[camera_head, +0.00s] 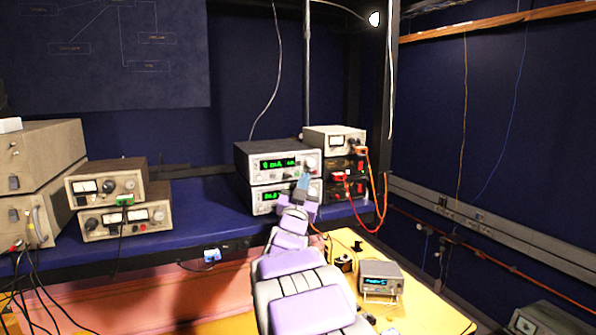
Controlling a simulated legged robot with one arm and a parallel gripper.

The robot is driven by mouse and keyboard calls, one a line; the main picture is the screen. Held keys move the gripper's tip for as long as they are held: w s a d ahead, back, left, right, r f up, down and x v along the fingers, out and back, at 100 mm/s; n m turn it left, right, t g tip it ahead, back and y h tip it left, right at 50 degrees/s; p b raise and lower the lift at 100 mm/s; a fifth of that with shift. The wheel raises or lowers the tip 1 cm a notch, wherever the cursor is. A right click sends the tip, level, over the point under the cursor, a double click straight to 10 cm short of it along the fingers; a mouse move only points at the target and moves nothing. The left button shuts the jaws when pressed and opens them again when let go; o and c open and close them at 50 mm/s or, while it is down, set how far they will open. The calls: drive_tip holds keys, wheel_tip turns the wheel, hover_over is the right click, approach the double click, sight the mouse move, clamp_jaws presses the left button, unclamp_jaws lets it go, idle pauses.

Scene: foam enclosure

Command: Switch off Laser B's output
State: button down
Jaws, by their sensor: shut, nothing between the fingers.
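Two stacked grey instruments with green displays stand on the blue bench at the centre. The upper one (272,162) shows what looks like "0 mA". The lower one (263,199) has a green reading that is partly covered by my arm and hard to read. No label naming Laser B is legible. My gripper (303,180) is shut and empty, in front of the right part of the stack. It hides some of the lower unit's right-hand controls. I cannot tell whether it touches the front panel.
A grey meter unit (334,139) sits on dark boxes with red and orange cables at the right. More instruments (107,182) stand at the left. A small unit with a blue display (380,278) rests on the yellow table (425,308). Cables hang by the bench edge.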

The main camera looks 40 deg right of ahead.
drive_tip(key=shift+w+a+r, duration=0.1)
drive_tip(key=shift+w, duration=0.55)
idle(0.3)
drive_tip(key=shift+w, duration=0.35)
idle(1.1)
drive_tip(key=shift+r+p, duration=0.35)
drive_tip(key=shift+r, duration=0.15)
idle(0.8)
drive_tip(key=shift+w+f, duration=0.1)
drive_tip(key=shift+f, duration=0.05)
idle(0.4)
drive_tip(key=shift+f+b, duration=0.55)
drive_tip(key=shift+f, duration=0.15)
